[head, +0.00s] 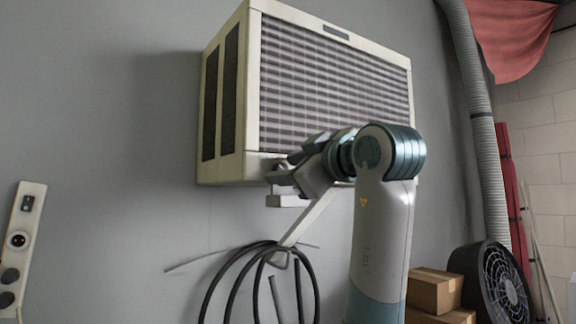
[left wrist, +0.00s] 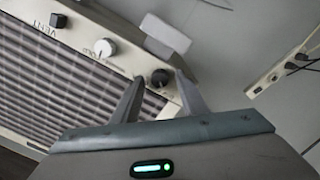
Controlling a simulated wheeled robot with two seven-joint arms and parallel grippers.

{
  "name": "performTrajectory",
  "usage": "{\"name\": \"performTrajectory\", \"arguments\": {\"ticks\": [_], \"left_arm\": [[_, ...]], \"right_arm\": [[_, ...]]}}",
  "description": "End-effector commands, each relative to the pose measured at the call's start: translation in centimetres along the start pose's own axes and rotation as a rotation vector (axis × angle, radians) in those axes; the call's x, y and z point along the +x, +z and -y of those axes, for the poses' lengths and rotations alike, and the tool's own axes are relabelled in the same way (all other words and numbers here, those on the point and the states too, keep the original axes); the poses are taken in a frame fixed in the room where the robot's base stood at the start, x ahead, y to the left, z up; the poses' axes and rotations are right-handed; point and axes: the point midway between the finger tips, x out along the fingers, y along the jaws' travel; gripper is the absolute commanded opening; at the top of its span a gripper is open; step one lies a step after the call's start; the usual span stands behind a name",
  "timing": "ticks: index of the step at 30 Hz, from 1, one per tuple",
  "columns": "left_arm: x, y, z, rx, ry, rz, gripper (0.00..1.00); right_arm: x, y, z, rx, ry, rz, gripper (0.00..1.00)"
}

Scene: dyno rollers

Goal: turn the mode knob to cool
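The cooler unit (head: 335,90) hangs on the wall, its front grille facing me. Small lettering beside the white knob is too blurred to read surely. I cannot tell which knob is the mode knob. My left gripper (head: 279,178) is at the unit's lower left front edge. In the left wrist view its fingers (left wrist: 160,80) are apart, with the nearest dark knob between or just beyond their tips; contact is unclear.
A pale block (head: 287,201) sits just under the unit by my gripper; it also shows in the left wrist view (left wrist: 168,35). A coiled black hose (head: 235,290) hangs below. Boxes (head: 434,290) and a black fan (head: 500,285) stand at right. A wall strip (head: 20,235) is at far left.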

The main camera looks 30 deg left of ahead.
Motion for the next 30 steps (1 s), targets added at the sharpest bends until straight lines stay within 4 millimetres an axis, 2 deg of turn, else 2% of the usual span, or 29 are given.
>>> {"name": "performTrajectory", "arguments": {"ticks": [3, 8, 9, 20, 30], "left_arm": [[0.0, 0.0, 0.0, 0.000, 0.000, 0.000, 0.40], [0.0, 0.0, 0.0, 0.000, 0.000, 0.000, 0.02], [0.0, 0.0, 0.0, 0.000, 0.000, 0.000, 0.00], [-0.1, 0.1, 0.0, 0.032, 0.000, 0.002, 0.00], [-0.1, 0.3, 0.1, 0.203, -0.003, 0.007, 0.00]], "right_arm": [[0.0, 0.0, 0.0, 0.000, 0.000, 0.000, 0.00], [0.0, 0.0, 0.0, 0.000, 0.000, 0.000, 0.00], [0.0, 0.0, 0.0, 0.000, 0.000, 0.000, 0.00], [0.5, 0.1, 0.0, 0.000, 0.000, 0.000, 0.00], [2.5, 0.2, 0.0, 0.000, 0.000, 0.000, 0.00]]}}
